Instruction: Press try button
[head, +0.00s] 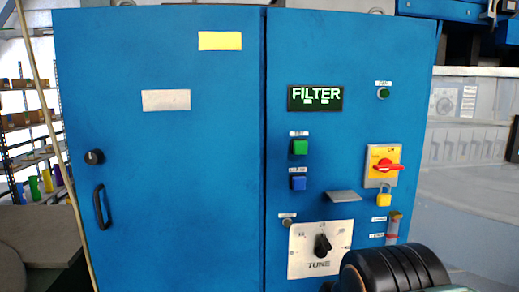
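A blue control cabinet (215,200) fills most of the head view. On its right door a square green button (299,147) sits above a square blue button (298,183). A small round dark button (287,223) sits lower, just above the left part of the TUNE plate. A round green button or lamp (383,94) is at the upper right. Each has a small label too blurred to read, so I cannot tell which one is marked try. My gripper is not in view.
A FILTER display (315,98), a red rotary switch (386,166) on yellow, a yellow padlock (384,196), a protruding grey ledge (343,196) and a TUNE dial (322,245) share the door. A dark ribbed rounded body (395,270) covers the lower right. Shelves (30,125) stand left.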

